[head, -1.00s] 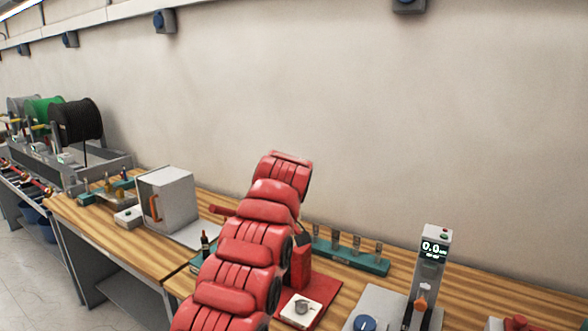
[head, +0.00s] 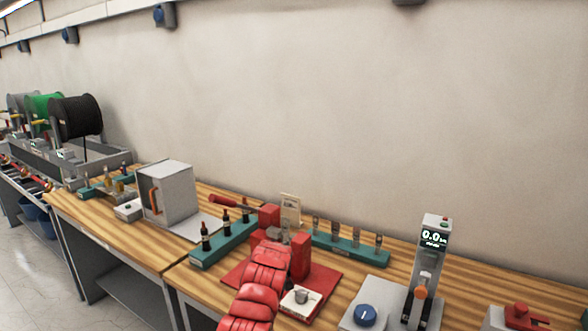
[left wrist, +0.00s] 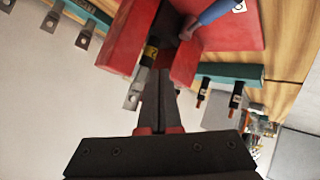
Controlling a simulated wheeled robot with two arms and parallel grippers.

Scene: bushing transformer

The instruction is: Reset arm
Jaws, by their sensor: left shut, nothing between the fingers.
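My left arm is a red segmented arm rising from the bottom of the head view, its end by a red fixture (head: 301,257) on the workbench. In the left wrist view my left gripper (left wrist: 160,75) is shut and empty, its dark fingers pointing at the red fixture (left wrist: 130,40) with a red block on either side. Behind the fingers is a dark piece with a yellow band (left wrist: 150,53) and a silver tab (left wrist: 132,96); whether the fingers touch it I cannot tell. My right gripper is not in view.
A teal rack with dark bushings (head: 213,248) stands left of the fixture, a teal rack with metal terminals (head: 345,248) behind right. A grey box (head: 168,192) is further left. A gauge showing 0.0 (head: 433,238) and a blue knob (head: 365,315) stand right.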

